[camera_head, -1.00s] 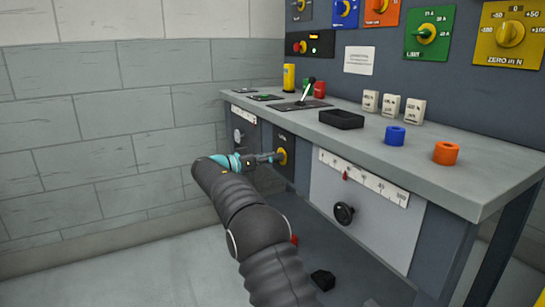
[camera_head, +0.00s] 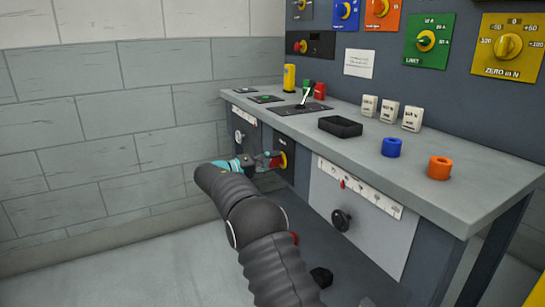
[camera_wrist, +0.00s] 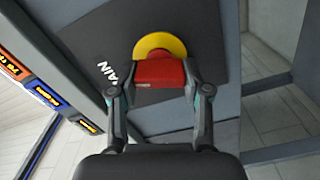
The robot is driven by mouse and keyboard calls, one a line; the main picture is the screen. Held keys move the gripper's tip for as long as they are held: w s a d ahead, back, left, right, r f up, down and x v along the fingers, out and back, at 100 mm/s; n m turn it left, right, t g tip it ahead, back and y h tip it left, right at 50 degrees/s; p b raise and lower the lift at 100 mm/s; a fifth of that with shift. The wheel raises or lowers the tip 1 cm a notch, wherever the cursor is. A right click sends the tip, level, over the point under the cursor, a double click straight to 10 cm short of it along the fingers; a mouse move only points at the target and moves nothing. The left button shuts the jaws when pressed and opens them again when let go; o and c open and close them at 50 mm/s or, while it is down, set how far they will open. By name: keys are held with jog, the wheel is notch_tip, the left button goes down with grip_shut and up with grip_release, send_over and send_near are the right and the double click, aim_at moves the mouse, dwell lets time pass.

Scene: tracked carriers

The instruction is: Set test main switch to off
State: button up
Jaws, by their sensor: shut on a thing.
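The main switch is a red handle (camera_wrist: 160,73) on a yellow disc (camera_wrist: 160,43), on a dark plate marked "MAIN" (camera_wrist: 113,75). My gripper (camera_wrist: 160,83) is shut on the red handle, with one finger at each end of it. In the head view the switch (camera_head: 283,160) sits on the bench front under the worktop, at the end of my arm. My gripper (camera_head: 269,161) reaches it from the left. The handle lies across the wrist picture. Any on or off marks are not readable.
The worktop (camera_head: 430,203) overhangs the switch. To its right are a white panel (camera_head: 365,232) and a black round knob (camera_head: 341,220). A black tray (camera_head: 340,126), a blue ring (camera_head: 391,147) and an orange ring (camera_head: 440,167) stand on top. The floor at left is clear.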

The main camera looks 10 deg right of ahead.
jog(key=shift+n+p, duration=1.1)
jog(key=shift+n, duration=0.8)
jog(key=o, duration=1.2)
jog(key=shift+c, duration=0.2)
jog(key=shift+a+f, duration=0.1)
jog(key=v, duration=1.2)
jog(key=shift+w, duration=0.1)
